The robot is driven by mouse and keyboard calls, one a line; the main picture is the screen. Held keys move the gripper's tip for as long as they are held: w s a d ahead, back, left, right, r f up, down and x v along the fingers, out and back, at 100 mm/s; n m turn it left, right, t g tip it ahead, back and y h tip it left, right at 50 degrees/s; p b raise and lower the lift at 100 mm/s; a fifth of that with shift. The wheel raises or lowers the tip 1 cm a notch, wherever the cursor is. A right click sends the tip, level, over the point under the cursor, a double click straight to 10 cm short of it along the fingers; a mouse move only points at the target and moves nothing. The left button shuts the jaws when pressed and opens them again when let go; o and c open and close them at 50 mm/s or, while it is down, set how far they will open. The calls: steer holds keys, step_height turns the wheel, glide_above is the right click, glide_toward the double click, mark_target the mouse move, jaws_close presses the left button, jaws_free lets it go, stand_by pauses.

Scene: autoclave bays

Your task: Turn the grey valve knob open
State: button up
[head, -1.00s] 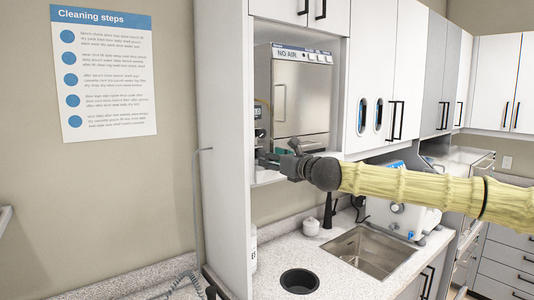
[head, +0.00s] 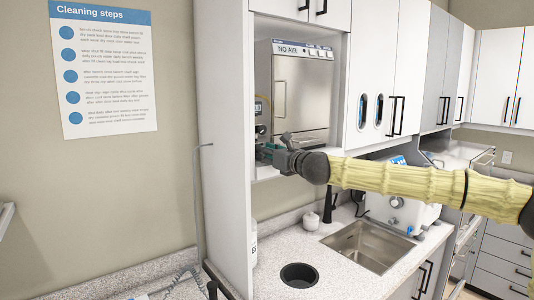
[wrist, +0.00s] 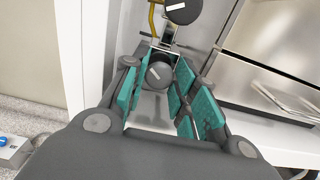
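A dark grey round knob (wrist: 158,75) with a white pointer line shows in the wrist view, on a metal panel beside the autoclave. Its pointer is tilted. My gripper (wrist: 157,88) has its teal-padded fingers spread, one on each side of this knob. I cannot tell whether the pads touch it. A second, darker knob (wrist: 183,11) with a white line sits above, outside the fingers. In the head view my gripper (head: 267,152) reaches into the cabinet bay at the autoclave's lower left, and it hides the lower knob there.
The steel autoclave (head: 301,97) stands right of the gripper in the bay. The white cabinet side panel (head: 226,150) is close on the left. A brass pipe (wrist: 152,18) runs above the lower knob. A sink (head: 366,248) lies below.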

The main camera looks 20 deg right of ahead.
steer(key=shift+f+n+b, duration=0.1)
steer(key=shift+n+b, duration=1.2)
steer(key=shift+b, duration=0.15)
steer(key=shift+n+b, duration=0.7)
steer(key=shift+n, duration=0.3)
steer(key=o, duration=1)
steer(key=v, duration=1.2)
steer(key=shift+d, duration=0.1)
